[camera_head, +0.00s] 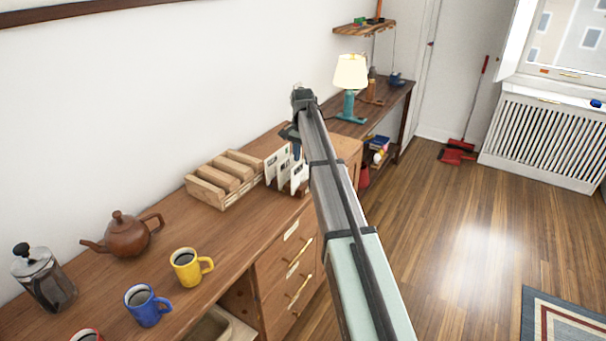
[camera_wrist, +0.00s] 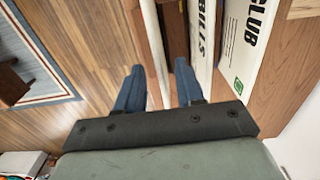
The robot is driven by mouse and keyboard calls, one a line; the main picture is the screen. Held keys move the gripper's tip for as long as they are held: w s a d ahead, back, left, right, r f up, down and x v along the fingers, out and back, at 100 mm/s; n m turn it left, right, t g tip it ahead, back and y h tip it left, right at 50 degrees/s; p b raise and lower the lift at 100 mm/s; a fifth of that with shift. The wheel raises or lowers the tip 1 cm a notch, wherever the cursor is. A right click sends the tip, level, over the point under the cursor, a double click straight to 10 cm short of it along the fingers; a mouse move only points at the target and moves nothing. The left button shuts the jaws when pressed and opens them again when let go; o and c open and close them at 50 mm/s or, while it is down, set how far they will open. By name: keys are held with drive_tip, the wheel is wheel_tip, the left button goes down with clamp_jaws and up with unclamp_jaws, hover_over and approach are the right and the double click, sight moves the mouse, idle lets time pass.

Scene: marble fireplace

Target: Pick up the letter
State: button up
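White upright panels or letters (camera_head: 276,166) stand in a row at the right end of the wooden sideboard, partly hidden by my arm. In the wrist view, one white panel reads "BILLS" (camera_wrist: 207,45) and another reads "CLUB" (camera_wrist: 243,50). A thin white upright edge (camera_wrist: 153,40) runs down between my fingers; I cannot tell whether it is a letter or a divider. My gripper (camera_wrist: 160,88) is open, its two blue fingers spread to either side of that edge. In the head view, my arm hides most of the gripper.
A wooden rack (camera_head: 224,180) stands left of the panels. A brown teapot (camera_head: 127,235), French press (camera_head: 45,278), yellow mug (camera_head: 187,267) and blue mug (camera_head: 146,305) stand nearer on the sideboard. A lit lamp (camera_head: 350,75) is on the desk beyond. Open floor lies right.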

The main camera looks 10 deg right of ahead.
sight(303, 160)
wheel_tip(303, 160, down, 3)
drive_tip(key=shift+d+f, duration=0.1)
drive_tip(key=shift+f, duration=0.1)
clamp_jaws()
idle(0.3)
